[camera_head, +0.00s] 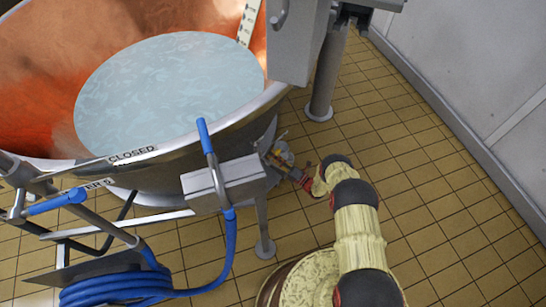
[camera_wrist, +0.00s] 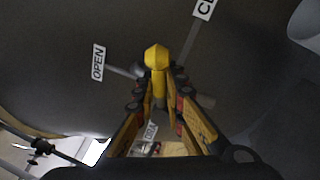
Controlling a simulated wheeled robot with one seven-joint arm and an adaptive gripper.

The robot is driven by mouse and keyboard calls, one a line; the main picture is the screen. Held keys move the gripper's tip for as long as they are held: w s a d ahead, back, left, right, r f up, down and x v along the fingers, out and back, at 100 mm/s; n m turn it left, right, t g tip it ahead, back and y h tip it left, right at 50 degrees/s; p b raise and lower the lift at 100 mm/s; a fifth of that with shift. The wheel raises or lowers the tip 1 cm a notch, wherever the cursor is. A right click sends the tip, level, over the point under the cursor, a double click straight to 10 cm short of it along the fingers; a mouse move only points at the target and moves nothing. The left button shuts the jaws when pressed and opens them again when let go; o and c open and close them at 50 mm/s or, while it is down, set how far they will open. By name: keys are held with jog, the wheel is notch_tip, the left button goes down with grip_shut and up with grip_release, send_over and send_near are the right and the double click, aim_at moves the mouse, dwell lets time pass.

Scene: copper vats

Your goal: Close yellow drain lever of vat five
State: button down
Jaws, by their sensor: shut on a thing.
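The yellow drain lever (camera_wrist: 157,58) shows in the wrist view, its faceted knob uppermost and its shaft running down between the fingers. My gripper (camera_wrist: 158,92) is shut on the shaft, with one finger on each side and the knob sticking out past the fingertips. An OPEN label (camera_wrist: 98,62) is to the left of the knob. A partly cut-off label starting with CL (camera_wrist: 204,8) is at the upper right. In the head view my gripper (camera_head: 290,170) is low beside the vat's right side; the lever cannot be made out clearly there. The copper vat (camera_head: 30,85) holds pale liquid.
A coiled blue hose (camera_head: 115,288) hangs at lower left. A metal post (camera_head: 325,75) stands behind my gripper. Tiled floor (camera_head: 440,190) is open to the right, up to a wall.

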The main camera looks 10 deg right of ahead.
jog(key=shift+w+d+f+m+t+h, duration=0.15)
jog(key=shift+f+m+t, duration=0.1)
jog(key=shift+m, duration=0.6)
jog(key=shift+s+d+f+m+t+h, duration=0.1)
jog(key=shift+f+m+t+h, duration=0.15)
jog(key=shift+m, duration=0.65)
jog(key=shift+w+d+f+m+t+h, duration=0.1)
jog(key=shift+f+m, duration=0.2)
jog(key=shift+m, duration=0.55)
jog(key=c, duration=2.1)
grip_release()
jog(key=shift+f, duration=0.1)
jog(key=shift+o, duration=1.1)
jog(key=shift+a, duration=0.1)
jog(key=v, duration=1.2)
